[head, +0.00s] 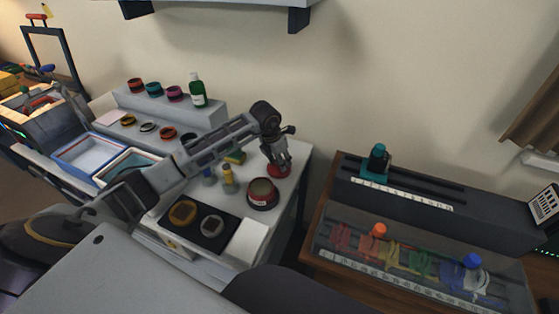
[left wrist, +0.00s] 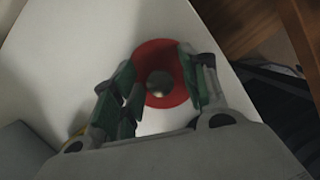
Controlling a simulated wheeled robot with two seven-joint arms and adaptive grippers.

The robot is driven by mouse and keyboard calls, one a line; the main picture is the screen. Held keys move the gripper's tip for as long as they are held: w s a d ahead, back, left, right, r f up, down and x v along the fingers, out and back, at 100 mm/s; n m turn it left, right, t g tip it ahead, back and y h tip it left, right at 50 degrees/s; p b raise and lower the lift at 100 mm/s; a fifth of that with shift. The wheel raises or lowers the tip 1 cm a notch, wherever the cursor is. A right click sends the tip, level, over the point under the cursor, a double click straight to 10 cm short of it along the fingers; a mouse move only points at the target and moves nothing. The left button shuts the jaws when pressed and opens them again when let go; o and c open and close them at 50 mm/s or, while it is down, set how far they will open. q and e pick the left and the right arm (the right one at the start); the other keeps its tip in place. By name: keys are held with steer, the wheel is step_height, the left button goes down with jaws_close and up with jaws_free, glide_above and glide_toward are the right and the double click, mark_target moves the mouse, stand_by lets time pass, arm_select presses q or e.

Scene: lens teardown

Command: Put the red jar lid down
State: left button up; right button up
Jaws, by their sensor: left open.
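The red jar lid (head: 279,171) lies on the white table near its back right corner, behind an open-topped jar (head: 263,193) with a dark red band. My left gripper (head: 279,162) is right above the lid, pointing down. In the left wrist view the lid (left wrist: 160,72) shows between the fingers of the gripper (left wrist: 158,90), with a small round knob-like spot at its middle. The fingers are apart, one on each side of the knob; whether they touch the lid I cannot tell. My right gripper is not in view.
A black tray (head: 200,242) with a yellow and a grey round part lies at the table's front. Small bottles (head: 228,180) stand left of the jar. A stepped grey rack (head: 172,108) holds coloured rings and a green bottle (head: 197,91). A clear-lidded case (head: 420,262) sits right, beyond a gap.

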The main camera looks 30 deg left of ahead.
mark_target(274, 170)
arm_select(q)
steer(key=shift+r, duration=0.1)
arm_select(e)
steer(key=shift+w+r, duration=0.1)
arm_select(q)
steer(key=shift+s+r, duration=0.1)
steer(key=shift+r, duration=0.4)
steer(key=v, duration=0.3)
steer(key=shift+r, duration=0.15)
steer(key=v, duration=0.7)
steer(key=shift+r, duration=0.3)
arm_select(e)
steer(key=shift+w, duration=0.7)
